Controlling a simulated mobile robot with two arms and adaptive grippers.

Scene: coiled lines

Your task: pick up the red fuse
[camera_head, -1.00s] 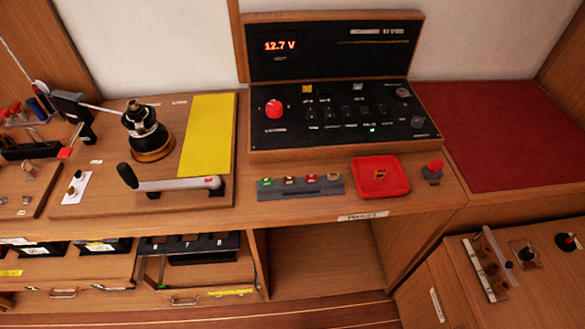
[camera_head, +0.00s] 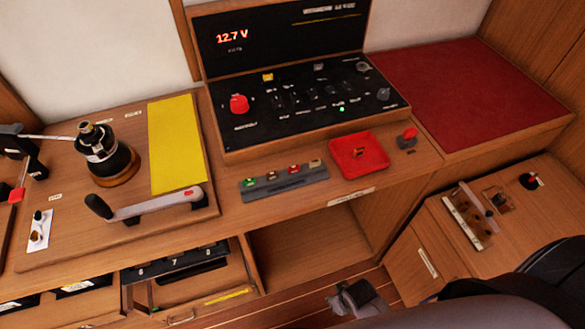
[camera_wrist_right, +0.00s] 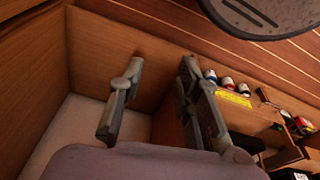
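The fuse rack (camera_head: 284,183) is a grey strip on the wooden counter in front of the black panel. It holds a green fuse, a dark brownish one, a red fuse (camera_head: 293,169) and a tan one, in a row. My right gripper (camera_head: 349,297) shows at the bottom of the head view, below the counter front and well apart from the fuses. In the right wrist view my right gripper (camera_wrist_right: 162,75) has its two fingers spread with nothing between them. My left gripper is out of view.
A red tray (camera_head: 345,172) with a small brown-orange piece lies right of the rack, and a red-topped knob (camera_head: 408,138) stands beyond it. A winch handle (camera_head: 150,206) lies to the left. An open recess (camera_head: 310,248) is under the counter.

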